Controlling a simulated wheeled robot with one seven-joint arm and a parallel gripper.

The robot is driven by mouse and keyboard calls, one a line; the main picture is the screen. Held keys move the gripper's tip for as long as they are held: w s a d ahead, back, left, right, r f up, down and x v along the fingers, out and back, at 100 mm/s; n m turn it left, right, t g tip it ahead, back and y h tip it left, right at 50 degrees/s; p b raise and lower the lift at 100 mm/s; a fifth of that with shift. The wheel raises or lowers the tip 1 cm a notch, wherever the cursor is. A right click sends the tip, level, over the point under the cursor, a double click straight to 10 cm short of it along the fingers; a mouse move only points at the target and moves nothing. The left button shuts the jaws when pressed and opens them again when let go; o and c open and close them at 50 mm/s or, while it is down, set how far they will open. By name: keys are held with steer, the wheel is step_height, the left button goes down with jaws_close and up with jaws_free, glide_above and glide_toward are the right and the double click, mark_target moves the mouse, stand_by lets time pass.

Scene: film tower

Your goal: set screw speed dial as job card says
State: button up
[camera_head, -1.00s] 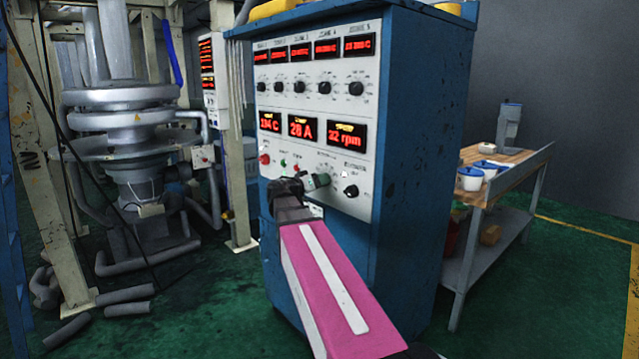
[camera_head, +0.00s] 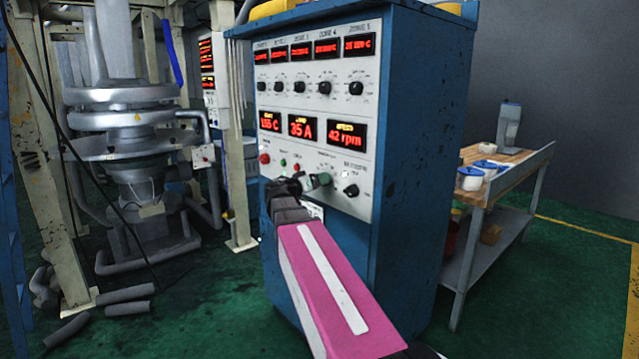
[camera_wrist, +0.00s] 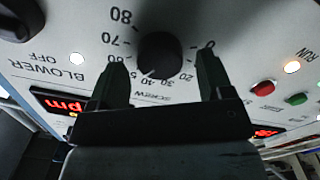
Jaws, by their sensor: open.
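The screw speed dial is a black round knob (camera_wrist: 158,55) in the wrist view, with an upside-down scale from 0 to 80. Its pale pointer mark is around 40. My gripper (camera_wrist: 162,64) is open, one finger on each side of the knob; I cannot tell whether they touch it. In the head view my gripper (camera_head: 300,182) is at the lower panel and hides much of the dial. The speed display (camera_head: 346,134) reads 42 rpm. No readable job card shows; a small pale card (camera_head: 315,211) is partly hidden behind my gripper.
The blower knob (camera_head: 351,190) is close to the right of the dial. A red button (camera_head: 265,158) and small lamps are to its left. The blue cabinet (camera_head: 415,150) carries the panel. A workbench (camera_head: 520,158) with tubs stands at the right.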

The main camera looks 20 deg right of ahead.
steer(key=v, duration=0.9)
steer(key=shift+s+a, duration=0.15)
steer(key=shift+a, duration=0.2)
steer(key=s+f+n+g+y, duration=0.2)
steer(key=s+f+y, duration=0.15)
steer(key=f, duration=0.75)
steer(key=s+f+n+g+y, duration=0.1)
steer(key=s+f+n+y, duration=0.3)
steer(key=f, duration=0.7)
steer(key=s+a+f+n+g+y, duration=0.1)
steer(key=s+a+f+y, duration=0.2)
steer(key=f, duration=0.5)
steer(key=s+a+f+n+g+y, duration=0.1)
steer(key=s+a+f+y, duration=0.3)
steer(key=f, duration=0.4)
steer(key=shift+s+a+f+g+y, duration=0.25)
steer(key=shift+a+g+y, duration=0.35)
steer(key=shift+a+y, duration=0.5)
steer(key=shift+d, duration=0.2)
